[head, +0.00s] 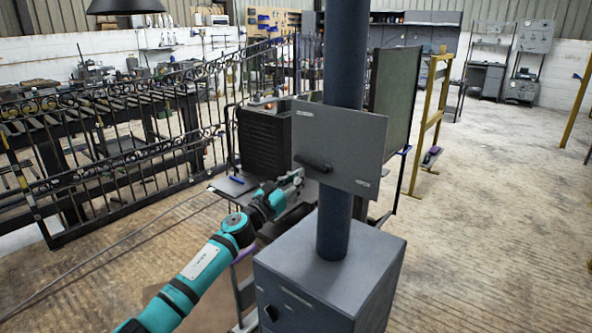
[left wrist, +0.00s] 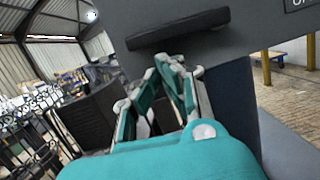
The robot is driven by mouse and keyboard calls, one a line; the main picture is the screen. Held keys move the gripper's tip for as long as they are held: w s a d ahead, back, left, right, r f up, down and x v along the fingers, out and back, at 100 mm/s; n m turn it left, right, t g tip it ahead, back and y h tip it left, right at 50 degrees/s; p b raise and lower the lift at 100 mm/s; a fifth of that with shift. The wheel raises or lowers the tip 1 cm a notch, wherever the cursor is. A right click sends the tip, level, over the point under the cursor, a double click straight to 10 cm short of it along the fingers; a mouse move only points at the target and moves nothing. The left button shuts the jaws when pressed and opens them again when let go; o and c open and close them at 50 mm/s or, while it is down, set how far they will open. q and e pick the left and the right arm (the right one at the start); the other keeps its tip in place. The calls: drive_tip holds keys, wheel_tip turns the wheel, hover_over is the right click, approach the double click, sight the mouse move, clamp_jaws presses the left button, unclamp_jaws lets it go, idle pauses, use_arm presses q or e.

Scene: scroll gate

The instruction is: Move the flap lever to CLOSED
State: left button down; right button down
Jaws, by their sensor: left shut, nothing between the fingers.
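The flap lever (head: 313,163) is a black bar on the front of a square grey panel (head: 348,140) fixed to a dark post. In the head view it lies nearly level, its right end slightly lower. In the left wrist view the lever (left wrist: 178,28) crosses the panel above my fingertips. My left gripper (head: 299,178) is shut and empty, just below and left of the lever. In the left wrist view its fingertips (left wrist: 170,62) meet close under the bar; I cannot tell whether they touch it. My right gripper is not in view.
Small labels sit at the panel's upper left (head: 305,113) and lower right (head: 362,183), unreadable here. A grey cabinet (head: 345,265) stands below around the post. A dark ribbed box (head: 263,140) is behind my gripper. Iron railings (head: 110,150) stand left.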

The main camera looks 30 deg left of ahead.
use_arm(q)
drive_tip(key=shift+r, duration=0.15)
